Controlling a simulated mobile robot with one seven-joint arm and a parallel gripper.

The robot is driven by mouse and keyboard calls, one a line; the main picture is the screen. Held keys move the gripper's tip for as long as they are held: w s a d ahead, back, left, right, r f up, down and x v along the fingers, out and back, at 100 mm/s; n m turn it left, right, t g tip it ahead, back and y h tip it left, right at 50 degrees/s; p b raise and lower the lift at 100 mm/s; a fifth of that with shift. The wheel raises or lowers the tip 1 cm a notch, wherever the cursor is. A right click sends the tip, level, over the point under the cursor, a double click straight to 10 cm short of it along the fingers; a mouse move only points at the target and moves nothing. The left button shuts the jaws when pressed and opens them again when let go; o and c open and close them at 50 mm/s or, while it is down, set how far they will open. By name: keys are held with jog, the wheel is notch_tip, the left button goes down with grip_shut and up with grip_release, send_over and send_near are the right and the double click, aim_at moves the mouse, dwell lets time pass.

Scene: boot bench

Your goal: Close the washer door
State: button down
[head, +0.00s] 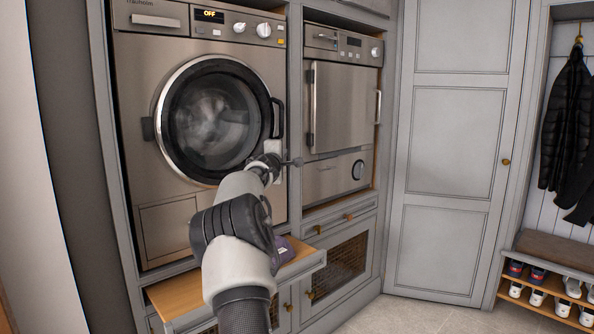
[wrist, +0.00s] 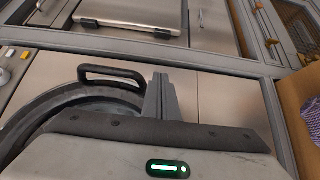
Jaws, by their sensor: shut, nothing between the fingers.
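The washer (head: 190,215) stands at the left in the head view. Its round washer door (head: 171,158) has a dark glass window, a hinge at the left and a black handle (head: 279,118) at the right. The door lies flush or nearly flush with the front; I cannot tell if it is latched. My gripper (head: 297,162) is shut and empty, just right of the door's lower right edge, below the handle. In the wrist view the shut gripper (wrist: 162,90) points past the door rim (wrist: 75,100), beside the handle (wrist: 110,72). I cannot tell if it touches the washer.
A second appliance (head: 340,110) is built in to the right. A wooden pull-out shelf (head: 175,294) juts out below the washer, with a purple item (head: 285,249) on it. A grey cabinet door (head: 455,140) and a shoe bench (head: 560,250) stand right. Floor (head: 400,316) is clear.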

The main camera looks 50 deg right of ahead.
jog(key=s+a, duration=0.1)
jog(key=s, duration=0.5)
jog(key=shift+s, duration=0.15)
jog(key=shift+r, duration=0.15)
